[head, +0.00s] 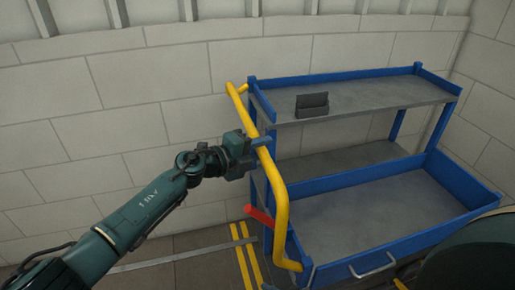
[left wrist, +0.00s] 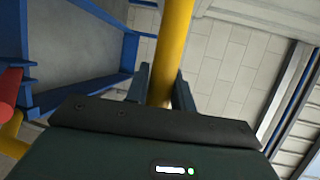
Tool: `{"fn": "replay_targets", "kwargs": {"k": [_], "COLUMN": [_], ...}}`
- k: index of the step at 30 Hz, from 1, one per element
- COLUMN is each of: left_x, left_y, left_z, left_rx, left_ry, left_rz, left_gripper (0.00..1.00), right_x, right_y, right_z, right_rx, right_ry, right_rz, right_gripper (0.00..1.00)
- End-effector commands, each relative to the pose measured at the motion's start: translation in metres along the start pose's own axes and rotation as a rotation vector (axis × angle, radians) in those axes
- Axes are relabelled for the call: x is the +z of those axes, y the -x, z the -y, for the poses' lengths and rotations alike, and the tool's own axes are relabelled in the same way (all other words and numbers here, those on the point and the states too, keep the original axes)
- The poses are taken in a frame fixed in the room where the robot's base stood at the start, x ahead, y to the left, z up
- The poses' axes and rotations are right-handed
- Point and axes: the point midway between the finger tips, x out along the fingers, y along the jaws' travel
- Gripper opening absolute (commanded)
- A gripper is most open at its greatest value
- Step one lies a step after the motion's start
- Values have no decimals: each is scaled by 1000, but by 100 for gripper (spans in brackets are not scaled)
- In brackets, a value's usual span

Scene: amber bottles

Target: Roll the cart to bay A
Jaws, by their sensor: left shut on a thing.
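The cart (head: 330,182) is blue-framed with grey shelves and stands against the wall at the right of the head view. Its yellow push handle (head: 280,190) rises on its left side. My left gripper (head: 262,141) is shut on the upright part of this handle. In the left wrist view the yellow handle (left wrist: 173,45) runs between the two fingers (left wrist: 160,90). A red lever (head: 259,215) sticks out low beside the handle. No bay A sign is visible. My right gripper is out of view.
Yellow double lines (head: 241,258) and a pale strip (head: 165,260) mark the floor left of the cart. A block wall (head: 140,95) closes off the back, with another wall at the right.

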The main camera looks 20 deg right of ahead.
Motion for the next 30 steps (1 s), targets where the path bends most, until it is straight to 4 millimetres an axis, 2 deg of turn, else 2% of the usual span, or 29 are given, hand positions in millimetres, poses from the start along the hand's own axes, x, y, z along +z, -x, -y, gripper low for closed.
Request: {"fn": "replay_targets", "kwargs": {"k": [3,4,11,22,26,30], "left_x": [3,3,1,2,2,2], "left_y": [1,1,0,6,23,50], "left_z": [2,2,1,1,2,2], "left_rx": [-4,-4,-3,-1,0,0], "left_ry": [0,0,0,-2,-2,-3], "left_rz": [8,8,5,3,4,4], "left_gripper": [0,27,46,46,46,46], "right_x": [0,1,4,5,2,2], "right_y": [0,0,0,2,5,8], "right_z": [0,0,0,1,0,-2], "right_rx": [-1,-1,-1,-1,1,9], "right_ry": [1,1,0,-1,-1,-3], "right_rz": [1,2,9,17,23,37], "right_gripper": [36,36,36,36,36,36]}}
